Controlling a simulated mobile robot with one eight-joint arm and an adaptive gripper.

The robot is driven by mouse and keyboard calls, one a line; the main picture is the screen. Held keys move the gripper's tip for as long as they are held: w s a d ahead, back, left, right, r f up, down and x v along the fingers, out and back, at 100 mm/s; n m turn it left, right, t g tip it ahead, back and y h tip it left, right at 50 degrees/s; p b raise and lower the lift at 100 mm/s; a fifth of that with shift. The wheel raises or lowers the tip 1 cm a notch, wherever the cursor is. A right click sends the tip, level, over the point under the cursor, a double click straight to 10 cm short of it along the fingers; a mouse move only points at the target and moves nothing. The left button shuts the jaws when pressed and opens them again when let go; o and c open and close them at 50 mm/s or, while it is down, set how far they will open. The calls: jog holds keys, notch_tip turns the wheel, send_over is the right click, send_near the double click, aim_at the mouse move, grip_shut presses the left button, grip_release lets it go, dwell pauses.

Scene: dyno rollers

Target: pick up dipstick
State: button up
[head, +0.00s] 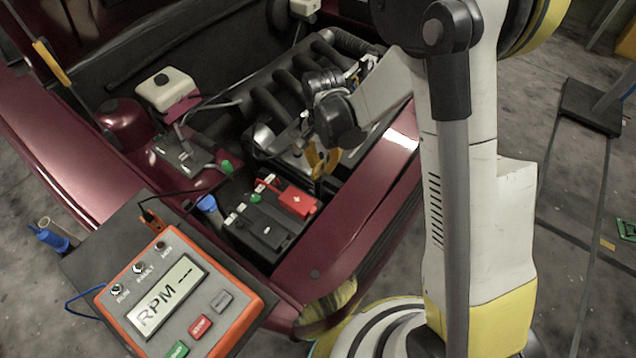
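My arm reaches in from the right over the open engine bay. My gripper (324,86), dark and partly hidden by its own wrist, is over the right side of the engine. Its fingertips do not show clearly, so I cannot tell whether it is open or shut, or whether it holds anything. No dipstick rod can be made out.
A black battery (262,232) with a red terminal cover (293,199) sits in front of the engine. A white reservoir (166,88) is at the left. An orange RPM meter (178,300) stands front left. The dark red front body edge (345,228) borders the bay.

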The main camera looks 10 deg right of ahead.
grip_shut()
